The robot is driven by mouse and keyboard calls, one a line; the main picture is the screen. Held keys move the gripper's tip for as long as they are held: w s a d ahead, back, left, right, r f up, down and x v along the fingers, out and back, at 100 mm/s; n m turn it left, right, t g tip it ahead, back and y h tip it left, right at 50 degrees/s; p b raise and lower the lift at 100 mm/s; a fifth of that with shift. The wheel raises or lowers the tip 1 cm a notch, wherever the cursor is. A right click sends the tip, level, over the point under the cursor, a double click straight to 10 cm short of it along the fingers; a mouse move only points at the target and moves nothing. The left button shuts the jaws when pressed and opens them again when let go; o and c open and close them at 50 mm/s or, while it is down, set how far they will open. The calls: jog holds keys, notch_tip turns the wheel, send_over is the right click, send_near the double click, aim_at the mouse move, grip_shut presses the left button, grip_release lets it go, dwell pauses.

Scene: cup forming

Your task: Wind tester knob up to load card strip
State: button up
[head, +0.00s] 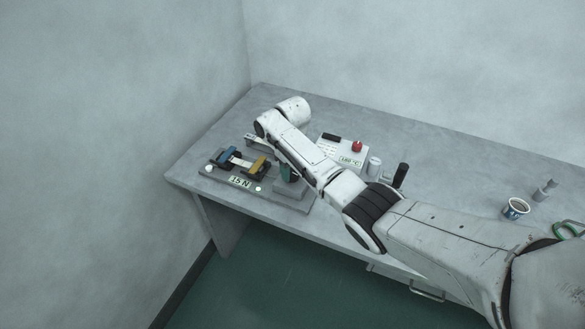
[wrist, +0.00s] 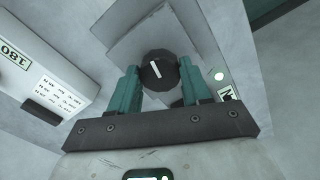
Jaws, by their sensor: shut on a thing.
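The tester (head: 213,178) stands at the table's left end, with a blue clamp (head: 228,153) and a yellow clamp (head: 256,167). A pale strip (head: 241,161) spans between the clamps. A label on its front reads 15 N (head: 240,181). In the wrist view the round black knob (wrist: 158,70) has a white pointer line, slightly tilted from upright. My gripper (wrist: 159,68) has its teal fingers on either side of the knob, shut on it. In the head view my arm hides the knob, and only a bit of my gripper (head: 288,172) shows.
A white box (head: 340,150) with a red button (head: 357,146) and a 180 °C label stands behind my arm. A grey cylinder (head: 374,166) and a black handle (head: 400,175) are close to my forearm. A cup (head: 515,208) stands at right.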

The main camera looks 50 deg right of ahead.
aim_at(292, 172)
dwell(0.3)
jog(key=o, duration=1.1)
jog(key=shift+c, duration=0.2)
notch_tip(292, 172, up, 11)
jog(key=shift+b, duration=0.4)
jog(key=shift+f, duration=0.15)
dwell(0.6)
